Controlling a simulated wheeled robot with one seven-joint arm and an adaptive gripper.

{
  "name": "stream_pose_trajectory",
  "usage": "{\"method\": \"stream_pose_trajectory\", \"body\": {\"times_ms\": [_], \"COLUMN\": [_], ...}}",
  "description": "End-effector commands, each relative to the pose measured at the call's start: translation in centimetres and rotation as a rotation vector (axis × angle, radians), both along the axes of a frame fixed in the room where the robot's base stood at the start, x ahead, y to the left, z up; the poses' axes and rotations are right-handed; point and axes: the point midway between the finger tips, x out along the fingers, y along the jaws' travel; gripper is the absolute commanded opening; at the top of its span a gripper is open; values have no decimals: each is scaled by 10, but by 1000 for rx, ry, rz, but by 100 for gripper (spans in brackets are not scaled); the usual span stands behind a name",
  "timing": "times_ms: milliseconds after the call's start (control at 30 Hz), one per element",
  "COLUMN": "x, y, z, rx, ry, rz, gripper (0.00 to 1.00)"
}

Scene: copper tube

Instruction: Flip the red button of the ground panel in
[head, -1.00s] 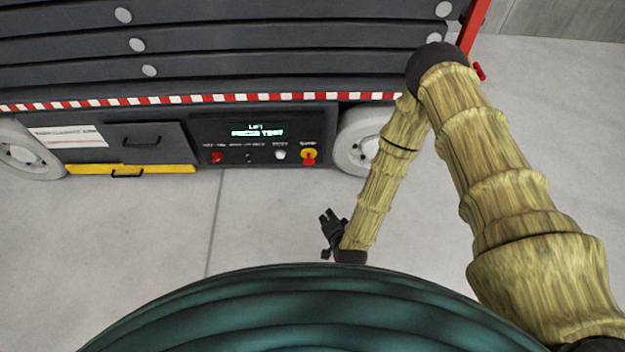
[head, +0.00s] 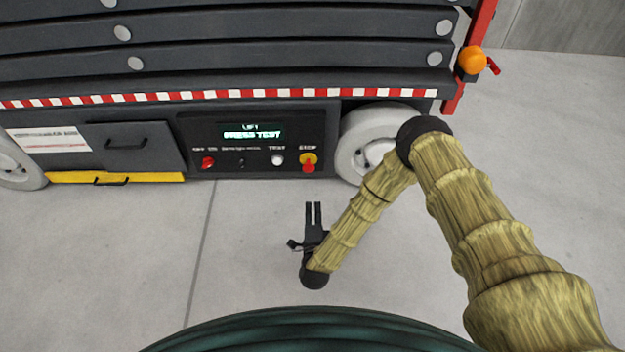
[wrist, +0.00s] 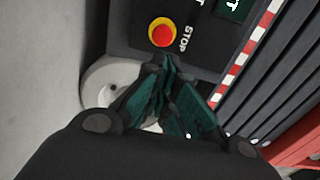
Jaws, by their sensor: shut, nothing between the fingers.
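The ground panel (head: 228,147) is a dark box low on the lift, with a lit display reading "PRESS TEST". At its right end is a red button on a yellow ring (head: 308,163), labelled STOP. A smaller red knob (head: 207,162) is at the panel's left, and a white TEST button (head: 277,160) lies between. My gripper (head: 313,207) is shut and empty, below the STOP button in the head view and apart from the panel, its fingers pointing toward it. In the wrist view, the red STOP button (wrist: 162,34) sits just beyond the fingertips (wrist: 166,62).
A white wheel (head: 378,148) stands right of the panel. A dark drawer with a handle (head: 128,145) and a yellow strip (head: 70,177) are at left. An orange lamp (head: 472,60) is on the red post. The grey floor (head: 245,225) before the panel is clear.

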Motion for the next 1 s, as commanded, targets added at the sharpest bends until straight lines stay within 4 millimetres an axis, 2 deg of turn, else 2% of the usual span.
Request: {"method": "stream_pose_trajectory", "body": {"times_ms": [233,367,1000], "x": [1,9,109], "y": [0,0,0], "z": [0,-1,-3], "rx": [-1,-2,-2], "ry": [1,0,-1], "rz": [1,0,0], "gripper": [0,0,0]}}
